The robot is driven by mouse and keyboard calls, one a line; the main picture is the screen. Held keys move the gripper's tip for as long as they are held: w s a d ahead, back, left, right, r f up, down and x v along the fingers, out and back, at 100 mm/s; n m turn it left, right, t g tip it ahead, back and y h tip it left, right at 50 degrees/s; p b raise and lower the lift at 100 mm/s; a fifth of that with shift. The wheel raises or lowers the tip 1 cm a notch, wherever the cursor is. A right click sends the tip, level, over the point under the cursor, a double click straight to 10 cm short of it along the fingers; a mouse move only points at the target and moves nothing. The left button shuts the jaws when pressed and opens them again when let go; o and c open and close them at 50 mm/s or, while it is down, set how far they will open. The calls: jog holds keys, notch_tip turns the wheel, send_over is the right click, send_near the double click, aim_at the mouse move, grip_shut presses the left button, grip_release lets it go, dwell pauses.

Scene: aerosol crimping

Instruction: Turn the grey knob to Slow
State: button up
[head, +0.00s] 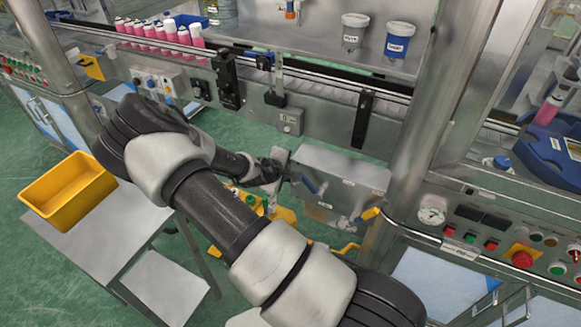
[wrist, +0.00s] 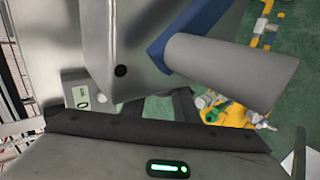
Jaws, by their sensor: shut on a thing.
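My gripper (head: 281,172) reaches to the left end of a grey metal box (head: 345,180) under the conveyor in the head view. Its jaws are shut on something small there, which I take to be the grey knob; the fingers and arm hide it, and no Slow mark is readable. In the wrist view my gripper's dark body fills the bottom.
A blue lever (head: 309,184) sits close beside my gripper, and a yellow handle (head: 370,214) is farther right. A small display box (head: 290,121) hangs above. A yellow bin (head: 70,190) stands on a table at left. A control panel (head: 490,240) is at right.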

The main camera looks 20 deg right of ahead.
jog(key=o, duration=1.1)
jog(key=shift+c, duration=0.2)
jog(key=p+v, duration=0.3)
jog(key=v, duration=1.4)
jog(key=shift+a, duration=0.15)
jog(key=shift+s, duration=0.15)
